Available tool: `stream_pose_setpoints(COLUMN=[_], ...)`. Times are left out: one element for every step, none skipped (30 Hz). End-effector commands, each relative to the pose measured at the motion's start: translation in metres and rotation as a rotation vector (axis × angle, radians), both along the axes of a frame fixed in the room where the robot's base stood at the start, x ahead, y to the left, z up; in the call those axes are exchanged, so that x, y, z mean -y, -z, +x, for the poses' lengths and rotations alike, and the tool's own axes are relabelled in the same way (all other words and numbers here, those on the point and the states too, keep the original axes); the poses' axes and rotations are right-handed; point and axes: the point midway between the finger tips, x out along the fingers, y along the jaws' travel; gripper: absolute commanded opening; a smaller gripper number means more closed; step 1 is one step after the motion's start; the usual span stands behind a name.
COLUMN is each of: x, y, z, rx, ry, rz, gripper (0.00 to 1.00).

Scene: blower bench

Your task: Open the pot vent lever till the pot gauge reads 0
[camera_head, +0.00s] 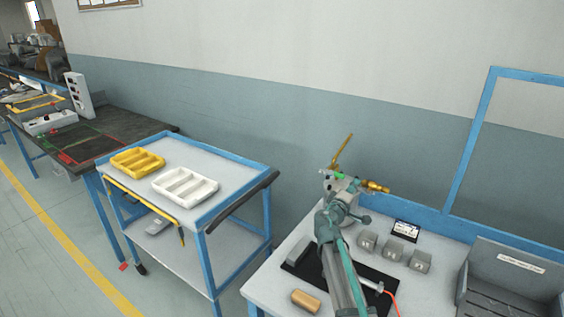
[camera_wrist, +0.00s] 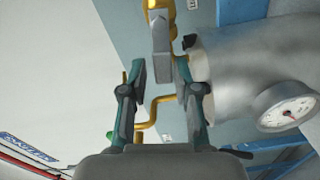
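My gripper (camera_wrist: 160,78) is open in the wrist view, with its two green-grey fingers apart. A grey block-shaped piece (camera_wrist: 161,64) with a yellow part (camera_wrist: 160,14) above it shows in line with the gap between the fingertips; I cannot tell whether it touches them. A bent yellow bar (camera_wrist: 148,121) shows behind the fingers. The silver pot (camera_wrist: 235,72) is to the right, with its round white gauge (camera_wrist: 288,112); the reading is too small to tell. In the head view a yellow bar (camera_head: 342,152) rises above my gripper (camera_head: 341,177), and my arm hides much of the pot.
Grey blocks (camera_head: 392,250) and a small dark display (camera_head: 405,230) stand right of my arm. A wooden cylinder (camera_head: 305,300) lies at the bench's front. A grey bin (camera_head: 512,275) is at the right. A cart (camera_head: 228,172) with yellow and white trays stands left.

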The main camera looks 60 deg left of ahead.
Motion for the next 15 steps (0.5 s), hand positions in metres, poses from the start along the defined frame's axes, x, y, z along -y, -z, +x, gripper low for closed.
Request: stream_pose_setpoints(x=[0.007, 0.009, 0.012, 0.014, 0.016, 0.019, 0.021, 0.023, 0.025, 0.028, 0.03, 0.032, 0.034, 0.036, 0.031], y=[0.004, 0.004, 0.004, 0.004, 0.004, 0.004, 0.004, 0.004, 0.004, 0.004, 0.004, 0.004, 0.004, 0.004, 0.004], z=[-0.012, -0.018, -0.024, -0.029, -0.034, -0.041, -0.046, -0.051, -0.058, -0.062, -0.067, -0.074, -0.079, -0.084, -0.086], rx=[0.0, 0.0, 0.0, 0.001, 0.001, 0.001, 0.001, 0.001, 0.001, 0.0, 0.0, 0.0, 0.0, 0.001, -0.007], ry=[-0.001, -0.001, -0.001, -0.001, -0.001, -0.001, -0.001, -0.001, -0.001, 0.0, -0.001, -0.001, -0.001, -0.001, -0.019], rz=[0.001, 0.001, 0.001, 0.001, 0.0, 0.0, 0.0, 0.0, -0.001, -0.001, 0.0, 0.0, 0.0, -0.001, -0.011], gripper=[0.3, 0.3, 0.3, 0.3, 0.3, 0.3, 0.3, 0.3, 0.3, 0.3, 0.3, 0.3, 0.3, 0.3, 0.3])
